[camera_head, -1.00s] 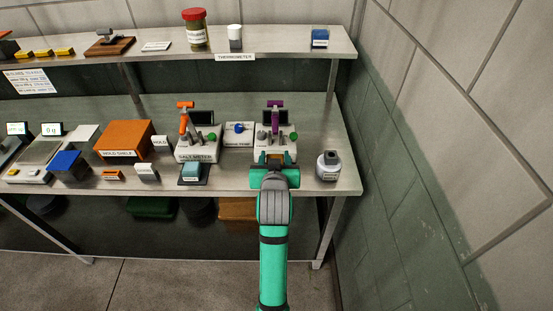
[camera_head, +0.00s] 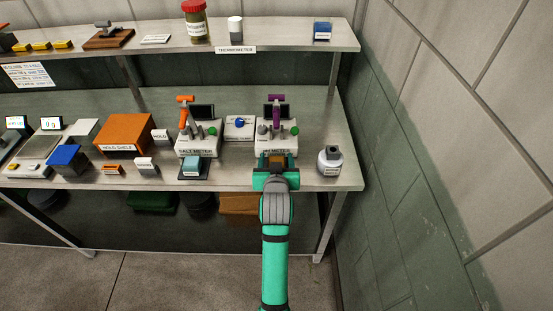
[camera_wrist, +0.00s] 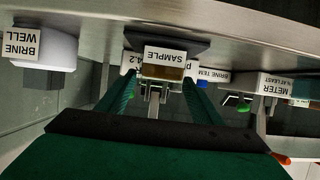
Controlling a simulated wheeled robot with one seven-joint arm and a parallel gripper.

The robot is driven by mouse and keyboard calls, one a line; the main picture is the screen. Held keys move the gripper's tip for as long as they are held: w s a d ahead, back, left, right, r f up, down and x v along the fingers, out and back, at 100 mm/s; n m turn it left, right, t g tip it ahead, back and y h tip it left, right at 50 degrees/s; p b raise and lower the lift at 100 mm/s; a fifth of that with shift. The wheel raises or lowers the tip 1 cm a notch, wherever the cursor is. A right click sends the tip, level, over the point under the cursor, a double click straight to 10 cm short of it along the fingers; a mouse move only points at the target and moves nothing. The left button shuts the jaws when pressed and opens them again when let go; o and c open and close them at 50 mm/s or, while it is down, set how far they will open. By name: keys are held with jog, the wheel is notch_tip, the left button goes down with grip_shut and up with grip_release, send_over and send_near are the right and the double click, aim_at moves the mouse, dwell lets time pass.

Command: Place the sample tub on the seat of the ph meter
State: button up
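The sample tub (camera_wrist: 165,72), with a white SAMPLE label and brown contents, is between my fingertips in the wrist view, where things appear upside down. In the head view its brown top (camera_head: 281,159) shows between the fingers. My gripper (camera_head: 276,164) is at the front of the pH meter (camera_head: 266,140), a white body with a purple arm and dark screen. The fingers reach both sides of the tub and look shut on it. The seat, a dark plate (camera_wrist: 193,43), shows right against the tub's underside; I cannot tell whether they touch.
The salt meter (camera_head: 197,140) stands left, with a teal tub (camera_head: 193,167) on its plate. A brine temperature box (camera_head: 239,128) is between the meters. The brine well (camera_head: 330,161) stands right, near the bench's end. An orange mold shelf (camera_head: 123,134) is farther left.

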jog(key=shift+r, duration=0.15)
jog(key=shift+s+r, duration=0.1)
jog(key=shift+s, duration=0.05)
jog(key=v, duration=1.2)
jog(key=s+d+f, duration=0.1)
jog(key=s+f, duration=1.2)
jog(key=s, duration=0.3)
jog(key=s+r+t, duration=0.1)
jog(key=s, duration=1.9)
jog(key=shift+s+a+t, duration=0.3)
jog(key=shift+a+t, duration=0.1)
jog(key=shift+a, duration=0.05)
jog(key=shift+c, duration=0.5)
